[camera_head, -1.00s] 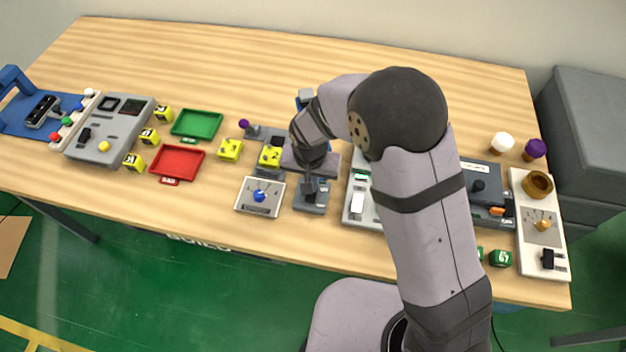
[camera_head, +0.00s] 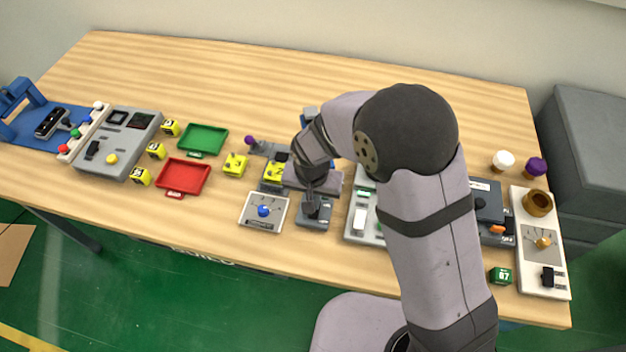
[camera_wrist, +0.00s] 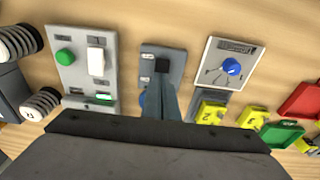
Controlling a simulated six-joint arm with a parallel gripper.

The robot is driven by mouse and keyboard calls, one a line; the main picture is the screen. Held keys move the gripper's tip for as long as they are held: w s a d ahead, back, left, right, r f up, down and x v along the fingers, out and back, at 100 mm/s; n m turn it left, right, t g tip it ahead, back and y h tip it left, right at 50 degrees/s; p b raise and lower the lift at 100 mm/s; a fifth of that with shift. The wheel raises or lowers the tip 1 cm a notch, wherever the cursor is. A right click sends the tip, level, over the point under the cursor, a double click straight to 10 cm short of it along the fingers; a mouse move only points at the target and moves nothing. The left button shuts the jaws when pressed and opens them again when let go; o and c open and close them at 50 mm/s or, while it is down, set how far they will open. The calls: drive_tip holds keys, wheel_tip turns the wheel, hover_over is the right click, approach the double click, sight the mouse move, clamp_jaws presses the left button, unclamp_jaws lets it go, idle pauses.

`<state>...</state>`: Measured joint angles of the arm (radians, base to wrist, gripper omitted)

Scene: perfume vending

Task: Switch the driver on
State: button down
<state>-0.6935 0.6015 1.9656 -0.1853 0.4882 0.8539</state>
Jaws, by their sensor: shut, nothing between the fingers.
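A small grey switch box with a black switch (camera_head: 318,211) stands near the table's front edge; I cannot read a label that marks it as the driver. In the wrist view the same grey box (camera_wrist: 176,60) is at the top middle, with its black switch (camera_wrist: 162,65) at its upper part. My gripper (camera_head: 311,196) is shut and empty, pointing down at this box. In the wrist view the fingertips (camera_wrist: 163,78) are right at the switch. I cannot tell whether they touch it, and they hide part of the box.
A panel with a blue knob (camera_head: 263,211) is just left of the box. Yellow blocks (camera_head: 235,165), a red tray (camera_head: 185,176) and a green tray (camera_head: 204,139) lie further left. The table's back is clear.

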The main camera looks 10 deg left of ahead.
wheel_tip(320, 180, up, 2)
drive_tip(key=shift+s+r+p, duration=0.15)
drive_tip(key=shift+r+p, duration=0.05)
drive_tip(key=shift+p, duration=0.3)
drive_tip(key=shift+a+r+b, duration=0.1)
drive_tip(key=shift+r+b, duration=0.1)
drive_tip(key=shift+b, duration=0.6)
wheel_tip(320, 180, up, 8)
drive_tip(key=r+b, duration=0.1)
drive_tip(key=b, duration=0.1)
hover_over(313, 216)
drive_tip(key=shift+s+f, duration=0.25)
drive_tip(key=shift+s, duration=0.2)
drive_tip(key=shift+w+f+t+b, duration=0.2)
drive_tip(key=shift+w+t+b, duration=0.15)
drive_tip(key=shift+b, duration=1.3)
drive_tip(key=shift+w+r, duration=0.1)
drive_tip(key=shift+r, duration=0.25)
drive_tip(key=shift+f, duration=0.15)
drive_tip(key=w+f+p, duration=0.1)
drive_tip(key=f, duration=0.3)
drive_tip(key=w+f+p, duration=0.1)
drive_tip(key=f, duration=0.4)
drive_tip(key=f+p, duration=0.1)
drive_tip(key=f, duration=0.3)
drive_tip(key=shift+w+f, duration=0.2)
drive_tip(key=shift+w, duration=0.2)
drive_tip(key=shift+p, duration=0.3)
drive_tip(key=shift+f, duration=0.1)
